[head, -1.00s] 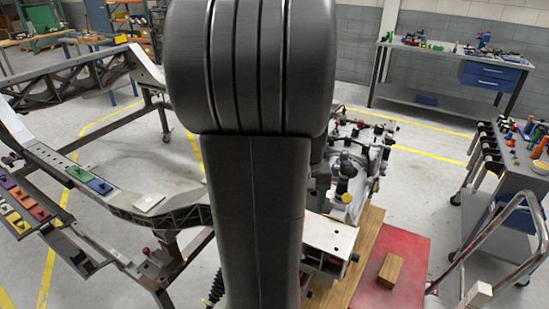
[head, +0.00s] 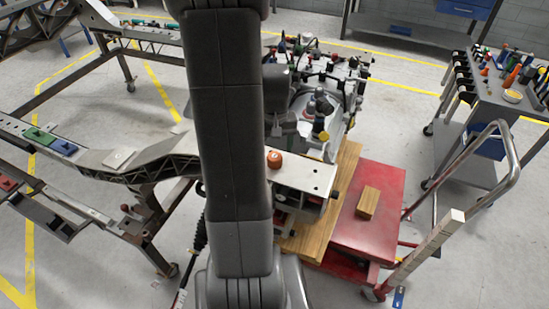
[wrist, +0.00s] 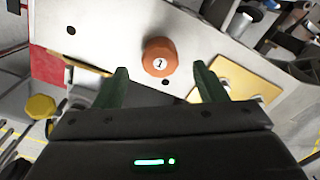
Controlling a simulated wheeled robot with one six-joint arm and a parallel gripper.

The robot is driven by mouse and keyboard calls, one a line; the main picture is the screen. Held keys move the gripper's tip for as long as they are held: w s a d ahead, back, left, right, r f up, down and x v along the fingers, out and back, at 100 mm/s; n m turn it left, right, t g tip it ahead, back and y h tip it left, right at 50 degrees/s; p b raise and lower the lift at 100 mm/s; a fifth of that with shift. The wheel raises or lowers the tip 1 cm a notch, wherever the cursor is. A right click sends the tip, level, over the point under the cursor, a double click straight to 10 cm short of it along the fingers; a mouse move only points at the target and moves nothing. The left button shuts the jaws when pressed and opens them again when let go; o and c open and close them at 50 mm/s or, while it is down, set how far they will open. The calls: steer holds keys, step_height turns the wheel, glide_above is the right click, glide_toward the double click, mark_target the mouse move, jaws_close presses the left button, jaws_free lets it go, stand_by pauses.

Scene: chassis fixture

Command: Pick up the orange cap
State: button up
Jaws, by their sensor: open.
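The orange cap (head: 274,160) is a short round cap standing on a light metal plate (head: 305,176), just right of my arm in the head view. In the wrist view the orange cap (wrist: 160,57) has a white disc marked "2" on its top. My gripper (wrist: 159,75) shows there with two dark green fingers spread apart. The cap lies between the lines of the fingers, just beyond their tips, and nothing is held. In the head view my arm covers the left part of the plate, and my fingers cannot be made out.
A machine with dark and yellow knobs (head: 318,110) stands behind the plate. A red cart (head: 372,235) with a wooden block (head: 367,202) stands to the right. A long metal frame (head: 150,155) is on the left. Small holes dot the plate around the cap.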

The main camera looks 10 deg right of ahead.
mark_target(275, 156)
steer(key=shift+f+p, duration=0.3)
steer(key=shift+f, duration=2)
steer(key=c, duration=1.3)
